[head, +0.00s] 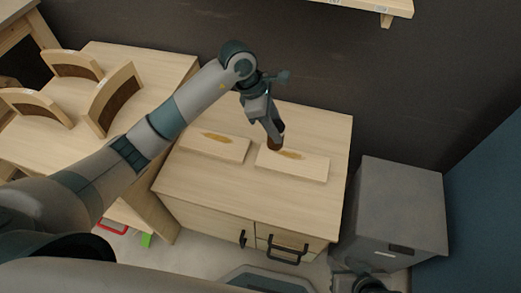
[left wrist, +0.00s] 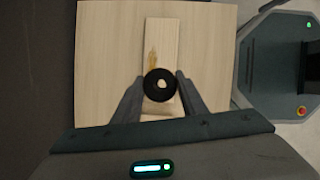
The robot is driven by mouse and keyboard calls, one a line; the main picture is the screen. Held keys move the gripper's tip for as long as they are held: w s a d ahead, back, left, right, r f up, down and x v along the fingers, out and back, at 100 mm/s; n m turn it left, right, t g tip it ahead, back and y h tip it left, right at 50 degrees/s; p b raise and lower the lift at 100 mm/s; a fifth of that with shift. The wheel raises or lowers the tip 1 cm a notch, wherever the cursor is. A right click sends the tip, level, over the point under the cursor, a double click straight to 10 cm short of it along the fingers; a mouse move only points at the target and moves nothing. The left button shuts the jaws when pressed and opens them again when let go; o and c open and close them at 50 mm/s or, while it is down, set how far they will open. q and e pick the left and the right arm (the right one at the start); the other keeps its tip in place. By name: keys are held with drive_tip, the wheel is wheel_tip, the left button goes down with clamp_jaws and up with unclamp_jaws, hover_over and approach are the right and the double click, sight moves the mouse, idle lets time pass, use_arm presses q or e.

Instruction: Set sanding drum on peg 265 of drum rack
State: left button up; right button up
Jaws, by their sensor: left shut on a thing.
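In the left wrist view the drum (left wrist: 160,86) shows end-on as a black ring with a pale centre, between the two fingers of my left gripper (left wrist: 160,92). It is above or at the right-hand board; I cannot tell whether it touches. A wooden shelf (head: 360,6) with small pale labels is cut off at the top edge. No pegs or readable numbers show. A dark part of mine, possibly the right gripper, is cut off at the bottom right.
Two pale boards with orange-brown marks, the left (head: 215,147) and the right (head: 292,163), lie on the cabinet top (head: 195,190). Chair backs (head: 115,98) stand on a table at the left. A grey box-like unit (head: 400,205) stands at the right.

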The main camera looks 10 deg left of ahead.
use_arm(q)
drive_tip(key=s+a+f, duration=0.7)
drive_tip(key=a, duration=0.2)
drive_tip(key=shift+s, duration=0.15)
wheel_tip(320, 180, down, 3)
drive_tip(key=shift+f, duration=0.5)
drive_tip(key=shift+f, duration=0.15)
drive_tip(key=o, duration=1.2)
drive_tip(key=shift+c, duration=0.2)
